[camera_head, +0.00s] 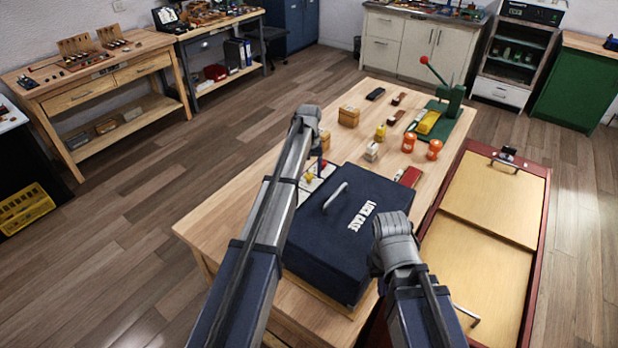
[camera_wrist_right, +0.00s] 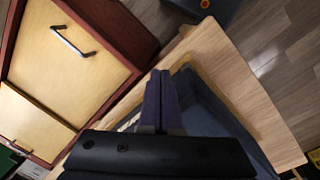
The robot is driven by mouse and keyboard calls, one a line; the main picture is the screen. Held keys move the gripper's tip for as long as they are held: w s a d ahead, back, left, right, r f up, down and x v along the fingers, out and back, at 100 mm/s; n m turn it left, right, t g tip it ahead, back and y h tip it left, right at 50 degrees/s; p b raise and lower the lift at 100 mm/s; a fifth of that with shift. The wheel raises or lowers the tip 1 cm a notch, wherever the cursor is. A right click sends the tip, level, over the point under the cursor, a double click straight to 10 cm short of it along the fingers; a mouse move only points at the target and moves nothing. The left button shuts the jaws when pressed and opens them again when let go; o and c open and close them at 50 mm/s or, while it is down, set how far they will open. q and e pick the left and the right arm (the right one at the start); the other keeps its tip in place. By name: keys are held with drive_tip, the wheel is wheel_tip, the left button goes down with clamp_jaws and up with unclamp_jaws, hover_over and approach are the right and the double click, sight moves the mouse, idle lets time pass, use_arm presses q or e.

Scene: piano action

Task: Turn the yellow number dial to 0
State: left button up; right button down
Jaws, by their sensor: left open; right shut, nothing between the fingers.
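A pale panel (camera_head: 326,172) with small coloured knobs lies on the wooden table, left of the dark blue lock case (camera_head: 312,232). A small yellow piece (camera_head: 309,178) shows on it beside my left arm; I cannot read a number or be sure that it is the dial. My left gripper (camera_head: 316,150) is above the far end of this panel, open, its fingers mostly hidden by my arm. My right gripper (camera_head: 380,262) is over the right side of the case; its shut, empty fingers show in the right wrist view (camera_wrist_right: 160,100).
Past the case stand orange weights (camera_head: 408,142), a yellow object (camera_head: 381,131), a wooden box (camera_head: 349,116) and a green press (camera_head: 437,118) with a red-tipped lever. A red-framed cabinet (camera_head: 543,215) with wooden panels stands along the table's right side. The table's left front is bare.

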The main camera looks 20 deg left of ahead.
use_arm(q)
drive_tip(key=shift+c, duration=0.3)
clamp_jaws()
idle(0.3)
